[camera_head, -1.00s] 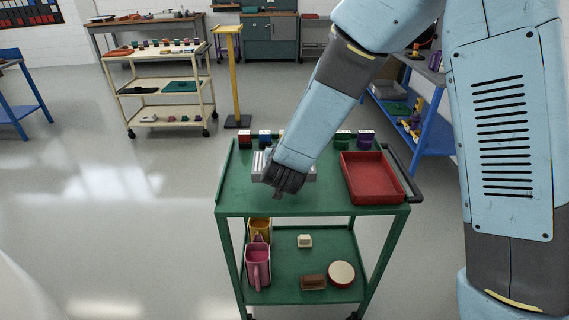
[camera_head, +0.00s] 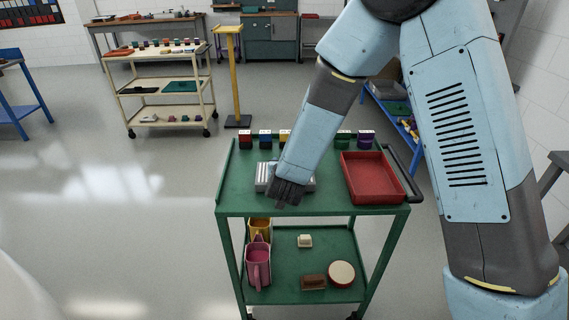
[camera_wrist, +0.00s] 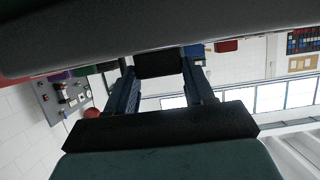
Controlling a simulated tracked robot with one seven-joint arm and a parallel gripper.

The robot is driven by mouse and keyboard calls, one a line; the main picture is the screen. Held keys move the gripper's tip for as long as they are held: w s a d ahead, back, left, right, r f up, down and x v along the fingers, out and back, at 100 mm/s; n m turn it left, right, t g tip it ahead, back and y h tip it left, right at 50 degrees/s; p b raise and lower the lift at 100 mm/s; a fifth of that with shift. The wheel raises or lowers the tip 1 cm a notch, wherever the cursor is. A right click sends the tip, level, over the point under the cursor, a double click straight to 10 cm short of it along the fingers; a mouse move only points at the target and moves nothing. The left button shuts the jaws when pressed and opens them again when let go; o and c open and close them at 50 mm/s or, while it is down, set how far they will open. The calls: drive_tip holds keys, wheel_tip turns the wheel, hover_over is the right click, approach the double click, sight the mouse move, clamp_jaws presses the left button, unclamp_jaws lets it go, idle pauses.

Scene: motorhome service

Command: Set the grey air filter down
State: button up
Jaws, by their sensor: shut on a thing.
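The grey air filter (camera_head: 264,180) is a pale, ribbed block at the green trolley's top shelf (camera_head: 239,190), left of a red tray. My gripper (camera_head: 287,192) is shut on it from above, and the dark fingers and wrist hide its middle. Its two ends show on either side of the gripper. It is at or very close to the shelf surface; I cannot tell whether it touches. In the wrist view my gripper's fingers (camera_wrist: 160,90) show, but the filter cannot be made out clearly.
The red tray (camera_head: 352,187) stands at the shelf's right. Several small coloured blocks, such as a blue one (camera_head: 265,139), line the back edge. A pink jug (camera_head: 257,264) and other items stand on the lower shelf. The top shelf's front left is clear.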

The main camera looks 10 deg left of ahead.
drive_tip(key=shift+f, duration=0.1)
drive_tip(key=o, duration=1.2)
drive_tip(key=shift+c, duration=0.2)
drive_tip(key=shift+s+r, duration=0.25)
drive_tip(key=shift+s, duration=0.05)
drive_tip(key=v, duration=1.1)
drive_tip(key=shift+s, duration=0.25)
drive_tip(key=shift+d, duration=0.1)
